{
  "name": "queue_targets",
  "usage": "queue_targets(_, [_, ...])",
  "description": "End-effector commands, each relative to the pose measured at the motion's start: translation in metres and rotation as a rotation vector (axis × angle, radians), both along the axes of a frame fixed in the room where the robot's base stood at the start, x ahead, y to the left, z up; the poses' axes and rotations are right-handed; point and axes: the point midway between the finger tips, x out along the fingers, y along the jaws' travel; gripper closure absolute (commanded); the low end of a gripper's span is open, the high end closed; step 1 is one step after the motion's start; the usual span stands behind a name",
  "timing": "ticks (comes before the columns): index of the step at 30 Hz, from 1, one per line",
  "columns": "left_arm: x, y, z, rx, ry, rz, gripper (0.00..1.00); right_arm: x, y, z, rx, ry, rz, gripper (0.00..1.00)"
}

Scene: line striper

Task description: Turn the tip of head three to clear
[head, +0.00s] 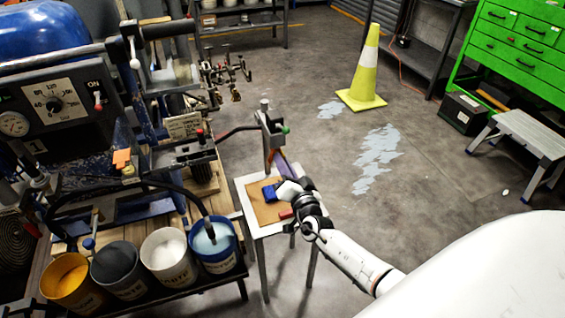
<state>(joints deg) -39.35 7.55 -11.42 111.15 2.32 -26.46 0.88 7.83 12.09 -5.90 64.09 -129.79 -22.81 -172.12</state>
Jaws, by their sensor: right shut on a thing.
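A grey upright spray head (269,128) with a green knob on its right side stands above a small table. I cannot read a number on it, and its tip cannot be made out. My right gripper (282,187) is below this head, low over the table. It is shut, seemingly on a blue piece (268,192) at its fingertips; the contact is too small to see clearly. A purple piece (291,169) shows just behind the gripper. My left gripper is out of view.
The small table (244,205) has a brown top and a red item (286,213). Several paint buckets (212,240) stand on a rack at the lower left, beside the blue striper machine (110,165). A yellow cone (366,70) stands on open floor.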

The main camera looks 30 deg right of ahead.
Motion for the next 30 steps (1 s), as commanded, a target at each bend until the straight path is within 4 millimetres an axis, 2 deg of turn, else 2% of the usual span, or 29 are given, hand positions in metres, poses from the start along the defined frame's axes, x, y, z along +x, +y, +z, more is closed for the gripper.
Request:
queue_targets(8, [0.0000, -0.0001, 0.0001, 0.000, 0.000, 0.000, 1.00, 0.0016, -0.0010, 0.0035, -0.015, -0.004, -0.003, 1.00])
queue_targets(16, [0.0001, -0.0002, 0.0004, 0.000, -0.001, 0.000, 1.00, 0.0022, -0.0015, 0.0039, -0.174, 0.033, -0.005, 1.00])
queue_targets(24, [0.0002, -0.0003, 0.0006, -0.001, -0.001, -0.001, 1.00, 0.0024, -0.0018, 0.0039, -0.196, 0.039, -0.003, 1.00])
queue_targets(25, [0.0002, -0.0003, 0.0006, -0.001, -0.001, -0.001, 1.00, 0.0023, -0.0018, 0.0040, -0.196, 0.039, -0.003, 0.87])
queue_targets(28, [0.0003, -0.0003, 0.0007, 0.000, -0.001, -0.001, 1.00, 0.0019, -0.0016, 0.0032, -0.196, 0.040, -0.002, 0.70])
queue_targets(30, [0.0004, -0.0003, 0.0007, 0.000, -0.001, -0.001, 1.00, 0.0016, -0.0013, 0.0024, -0.196, 0.042, -0.002, 0.70])
